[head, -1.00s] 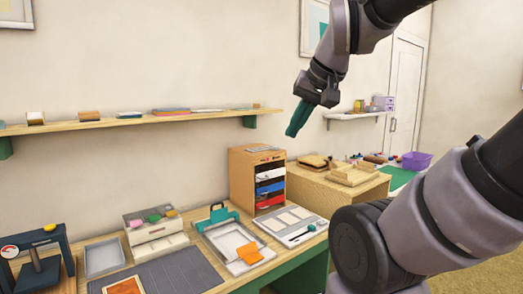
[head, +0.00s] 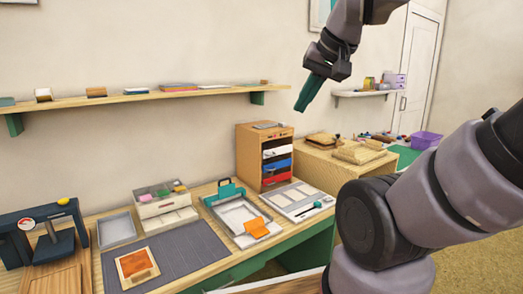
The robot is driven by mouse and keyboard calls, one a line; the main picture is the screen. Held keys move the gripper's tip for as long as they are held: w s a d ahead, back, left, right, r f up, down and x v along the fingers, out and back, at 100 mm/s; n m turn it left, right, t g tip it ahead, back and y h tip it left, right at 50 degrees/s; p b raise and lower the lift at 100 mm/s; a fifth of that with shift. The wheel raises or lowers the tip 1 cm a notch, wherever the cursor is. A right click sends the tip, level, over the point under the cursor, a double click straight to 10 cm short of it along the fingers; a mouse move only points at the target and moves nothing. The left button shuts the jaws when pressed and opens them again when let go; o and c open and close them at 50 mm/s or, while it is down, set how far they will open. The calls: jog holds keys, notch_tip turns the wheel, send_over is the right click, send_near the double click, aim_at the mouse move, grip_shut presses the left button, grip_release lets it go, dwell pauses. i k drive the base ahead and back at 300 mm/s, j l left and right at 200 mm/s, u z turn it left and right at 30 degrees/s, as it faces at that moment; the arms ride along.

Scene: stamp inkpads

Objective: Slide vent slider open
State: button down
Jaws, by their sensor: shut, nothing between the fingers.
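My gripper (head: 300,107) has teal fingers and is shut and empty. It hangs in the air in front of the wall, above and to the right of a wooden drawer cabinet (head: 248,157), touching nothing. The cabinet has white, blue, red and dark fronts. A small grey flat piece (head: 266,125) lies on its top. I cannot make out a vent slider for certain; whether the grey piece is one is too small to tell.
The workbench holds a grey mat (head: 190,256), a teal-handled tray (head: 212,202), a white board (head: 290,194) and a dark press (head: 48,240). A wooden box (head: 318,170) stands right of the cabinet. A wall shelf (head: 140,97) runs behind.

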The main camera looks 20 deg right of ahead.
aim_at(280, 124)
jog(key=i+l, duration=1.05)
jog(key=l+z, duration=0.05)
jog(key=l, duration=0.15)
